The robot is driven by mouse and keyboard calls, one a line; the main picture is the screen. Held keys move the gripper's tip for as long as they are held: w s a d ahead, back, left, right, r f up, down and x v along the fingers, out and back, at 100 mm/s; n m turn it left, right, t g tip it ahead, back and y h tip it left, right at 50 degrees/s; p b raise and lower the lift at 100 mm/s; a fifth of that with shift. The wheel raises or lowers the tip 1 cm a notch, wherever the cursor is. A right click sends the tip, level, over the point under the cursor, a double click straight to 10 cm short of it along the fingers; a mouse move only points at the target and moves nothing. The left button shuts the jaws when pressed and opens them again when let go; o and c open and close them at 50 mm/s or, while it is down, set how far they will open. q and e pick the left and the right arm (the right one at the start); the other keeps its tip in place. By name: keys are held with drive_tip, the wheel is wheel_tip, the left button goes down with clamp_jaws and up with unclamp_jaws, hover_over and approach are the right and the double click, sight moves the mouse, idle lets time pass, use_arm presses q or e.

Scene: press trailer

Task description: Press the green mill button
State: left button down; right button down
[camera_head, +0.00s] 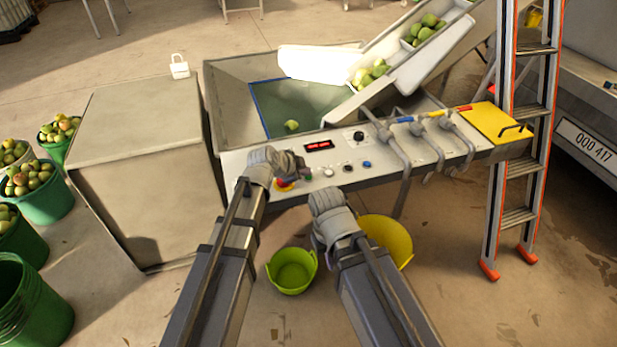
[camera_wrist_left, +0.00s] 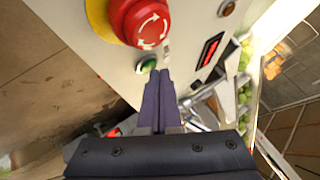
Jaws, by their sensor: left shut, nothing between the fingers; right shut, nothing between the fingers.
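The green button (camera_wrist_left: 146,65) sits on the light control panel beside the red emergency stop (camera_wrist_left: 142,22) with its yellow collar. In the head view, the panel (camera_head: 240,165) shows the green button (camera_head: 308,178) just beyond my left gripper (camera_head: 301,169). My left gripper is shut and empty. In the left wrist view its fingertips (camera_wrist_left: 160,73) lie right beside the green button's lower right edge; I cannot tell whether they touch it. My right gripper (camera_head: 320,230) is shut and empty, lower and in front of the panel; its fingertips are hard to make out.
The panel also carries a red display (camera_head: 318,145), a black knob (camera_head: 358,135) and a blue button (camera_head: 367,164). Grey pipes (camera_head: 390,145) stand to the right. A lime bucket (camera_head: 292,271) and a yellow tub (camera_head: 390,238) are on the floor below. A ladder (camera_head: 520,130) stands right.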

sight(306, 181)
use_arm(q)
drive_tip(key=shift+f+b, duration=0.3)
drive_tip(key=shift+f, duration=0.05)
idle(0.5)
drive_tip(key=shift+r+p, duration=0.85)
wheel_tip(306, 181, up, 5)
drive_tip(key=p, duration=0.5)
idle(0.5)
